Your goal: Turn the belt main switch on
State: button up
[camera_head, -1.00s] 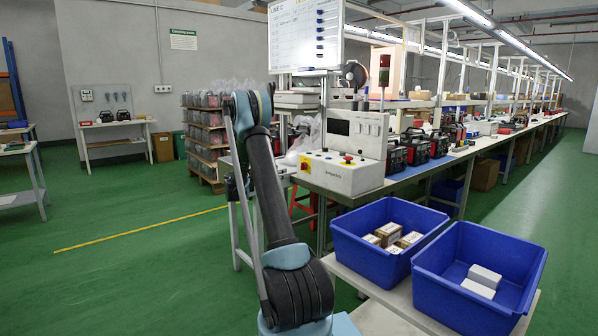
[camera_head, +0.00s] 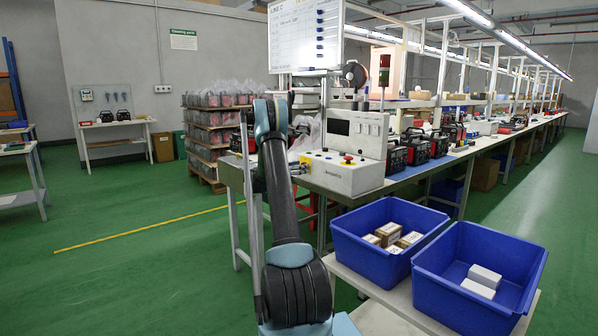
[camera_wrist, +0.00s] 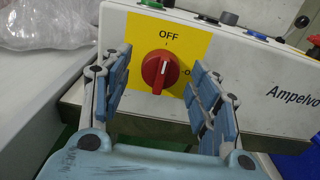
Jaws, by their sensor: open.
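The belt main switch is a red rotary knob (camera_wrist: 160,71) on a yellow plate (camera_wrist: 186,40) in the wrist view. Its grip bar stands nearly upright, towards the printed word OFF; a second label on the right is partly hidden by a finger. My gripper (camera_wrist: 164,66) is open, one blue-padded finger on each side of the knob, with gaps to both. Whether the tips reach the knob's depth I cannot tell. In the head view the white control box (camera_head: 342,173) stands at the bench's near end; my arm hides my gripper there.
Clear plastic wrapping (camera_wrist: 55,22) lies left of the box. Two blue bins (camera_head: 478,270) with small boxes stand at the front right. Green floor is free on the left.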

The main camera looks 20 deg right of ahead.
jog(key=shift+d, duration=0.1)
jog(key=c, duration=1.1)
jog(key=shift+m, duration=0.3)
jog(key=m, duration=1.7)
jog(key=shift+m, duration=0.3)
